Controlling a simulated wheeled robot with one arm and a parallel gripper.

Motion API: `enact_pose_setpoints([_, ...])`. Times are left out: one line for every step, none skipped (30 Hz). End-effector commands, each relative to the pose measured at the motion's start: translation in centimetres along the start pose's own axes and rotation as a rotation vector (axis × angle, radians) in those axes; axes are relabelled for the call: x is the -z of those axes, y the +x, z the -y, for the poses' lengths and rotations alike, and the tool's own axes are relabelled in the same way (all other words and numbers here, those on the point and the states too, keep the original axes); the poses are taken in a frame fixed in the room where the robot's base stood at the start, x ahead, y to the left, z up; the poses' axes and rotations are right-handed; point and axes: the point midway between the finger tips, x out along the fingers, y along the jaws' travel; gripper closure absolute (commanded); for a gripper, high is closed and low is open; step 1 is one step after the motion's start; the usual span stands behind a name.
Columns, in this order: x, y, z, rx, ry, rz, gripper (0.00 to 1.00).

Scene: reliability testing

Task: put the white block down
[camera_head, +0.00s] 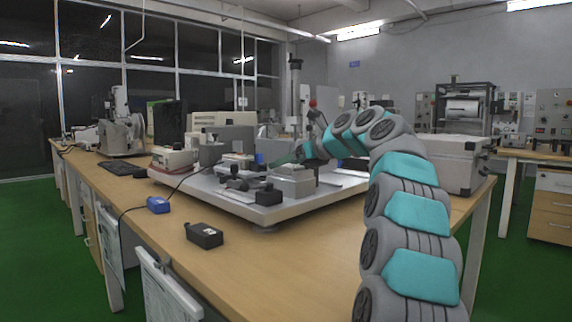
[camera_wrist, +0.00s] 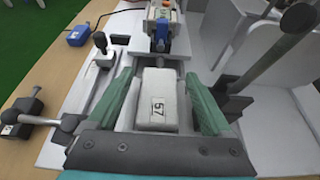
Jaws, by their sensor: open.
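The white block (camera_wrist: 158,88), marked with the number 57, lies between the two teal fingers of my gripper (camera_wrist: 159,76) in the wrist view. The fingers stand apart on either side of it, with a narrow gap at the right finger. What lies right under the block is hidden. In the head view my gripper (camera_head: 287,159) is small, low over the grey equipment platform (camera_head: 232,198), and I cannot pick out the block there.
The platform carries a grey box-like fixture (camera_head: 293,181), a small black block (camera_head: 268,195) and an upright post (camera_head: 295,90). A black box (camera_head: 204,235) and a blue box (camera_head: 158,205) lie on the wooden table. The table's front right is clear.

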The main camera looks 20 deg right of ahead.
Motion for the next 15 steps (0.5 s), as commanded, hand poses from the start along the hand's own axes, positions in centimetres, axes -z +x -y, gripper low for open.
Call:
enact_pose_setpoints([-0.4, -1.1, -0.1, 0.001, 0.001, 0.003, 0.16])
enact_pose_setpoints([-0.4, -1.6, -0.1, 0.0, 0.001, 0.004, 0.16])
enact_pose_setpoints([-0.4, -2.2, -0.2, -0.001, 0.001, 0.004, 0.16])
enact_pose_setpoints([-0.5, -2.9, -0.1, 0.0, 0.001, 0.004, 0.16])
enact_pose_setpoints([-0.5, -3.5, -0.1, 0.0, 0.0, 0.004, 0.16])
enact_pose_setpoints([-0.5, -4.3, -0.1, 0.001, 0.0, 0.004, 0.16])
enact_pose_setpoints([-0.5, -5.0, -0.1, 0.002, 0.0, 0.005, 0.16])
enact_pose_setpoints([-0.5, -5.7, 0.0, 0.002, 0.0, 0.007, 0.16])
enact_pose_setpoints([-0.5, -6.6, -0.1, 0.002, 0.0, 0.007, 0.16])
enact_pose_setpoints([-0.5, -7.1, -0.1, 0.001, 0.0, 0.006, 0.16])
enact_pose_setpoints([-0.4, -7.6, -0.1, 0.002, 0.0, 0.005, 0.16])
enact_pose_setpoints([-0.4, -8.2, -0.1, 0.001, 0.0, 0.003, 0.16])
enact_pose_setpoints([-0.3, -8.7, -0.1, 0.0, 0.0, 0.003, 0.16])
enact_pose_setpoints([-0.3, -9.1, -0.1, -0.001, 0.0, 0.003, 0.16])
enact_pose_setpoints([-0.2, -9.6, -0.1, -0.001, 0.001, 0.002, 0.16])
